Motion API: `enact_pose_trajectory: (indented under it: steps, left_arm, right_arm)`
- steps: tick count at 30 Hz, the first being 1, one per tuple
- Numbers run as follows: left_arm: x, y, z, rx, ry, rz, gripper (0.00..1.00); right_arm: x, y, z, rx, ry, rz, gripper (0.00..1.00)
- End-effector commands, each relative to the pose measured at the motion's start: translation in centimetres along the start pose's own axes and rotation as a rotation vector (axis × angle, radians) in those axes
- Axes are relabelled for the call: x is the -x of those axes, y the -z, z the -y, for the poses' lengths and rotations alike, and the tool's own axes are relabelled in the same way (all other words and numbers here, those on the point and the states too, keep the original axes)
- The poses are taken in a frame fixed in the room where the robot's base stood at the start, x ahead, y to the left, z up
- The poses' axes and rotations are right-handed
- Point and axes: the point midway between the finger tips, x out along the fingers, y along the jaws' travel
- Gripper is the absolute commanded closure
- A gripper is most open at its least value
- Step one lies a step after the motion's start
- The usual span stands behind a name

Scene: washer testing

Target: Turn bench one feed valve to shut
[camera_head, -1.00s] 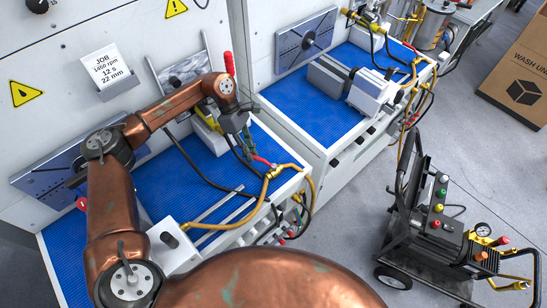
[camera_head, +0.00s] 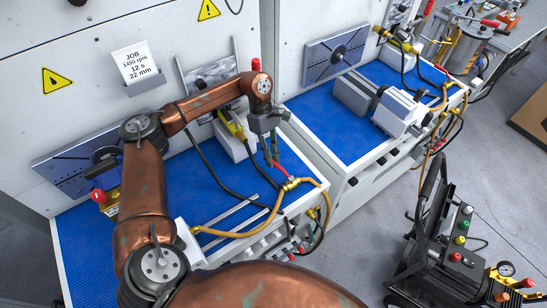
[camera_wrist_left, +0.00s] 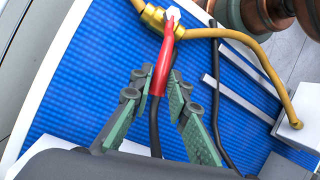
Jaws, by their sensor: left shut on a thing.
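The feed valve (camera_head: 292,184) is a brass fitting on a yellow hose at the front edge of the near bench. Its red lever (camera_head: 282,172) reaches back from it to my left gripper (camera_head: 271,158). In the left wrist view the brass valve body (camera_wrist_left: 153,17) is at the top, with the red lever (camera_wrist_left: 164,62) running down from it. The green fingers of my left gripper (camera_wrist_left: 164,92) are shut on the lever's free end. A white fitting shows at the lever's pivot. My right gripper is not in view.
Black cables and yellow hose (camera_head: 240,233) lie over the near blue bench mat (camera_head: 190,183). A yellow device (camera_head: 232,125) stands behind my gripper. A second bench (camera_head: 340,130) with a vise is to the right. A black cart (camera_head: 440,245) stands on the floor at right.

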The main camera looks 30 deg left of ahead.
Motion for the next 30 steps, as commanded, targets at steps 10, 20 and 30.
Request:
enact_pose_trajectory:
  steps: [10,20,30]
  left_arm:
    - [0.2,-0.1,-0.1,0.0,-0.002,-0.001,0.66]
    - [1.1,0.0,-0.1,0.001,-0.004,-0.002,0.66]
    - [7.8,-0.1,-0.2,0.001,-0.005,-0.001,0.66]
  right_arm:
    - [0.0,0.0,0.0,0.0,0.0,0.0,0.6]
    - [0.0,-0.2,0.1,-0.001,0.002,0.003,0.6]
    - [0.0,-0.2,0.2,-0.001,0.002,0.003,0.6]
